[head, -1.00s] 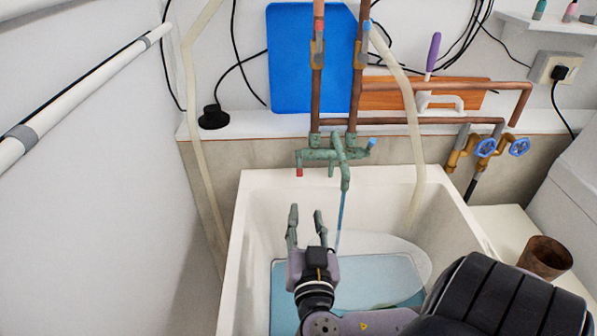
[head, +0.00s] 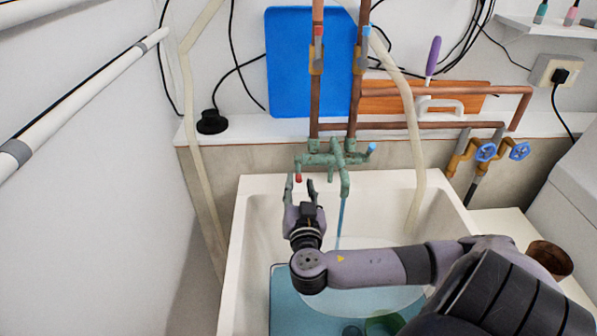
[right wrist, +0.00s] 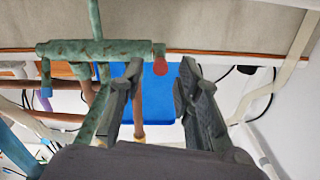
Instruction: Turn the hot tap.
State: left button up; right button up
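The green, weathered tap (head: 338,160) is fixed to the wall above the sink. Its red-tipped handle (head: 298,178), the hot one, is on the left; the blue-tipped handle (head: 371,148) is on the right. A blue stream (head: 341,215) runs from the spout. My right gripper (head: 299,186) is open just in front of the red tip. In the right wrist view the red tip (right wrist: 160,62) appears between the open fingers (right wrist: 160,82); I cannot tell whether either finger touches it. My left gripper is out of view.
The white sink (head: 232,255) lies below, with a blue mat (head: 283,300) in it. A pale hose (head: 415,160) hangs right of the tap, and another (head: 197,130) to the left. Blue valve wheels (head: 486,152) are at the right. Copper pipes rise above the tap.

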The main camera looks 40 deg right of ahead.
aim_at(299, 173)
jog(key=shift+p+x, duration=0.3)
jog(key=shift+x, duration=1.95)
grip_shut()
jog(key=shift+f, duration=0.1)
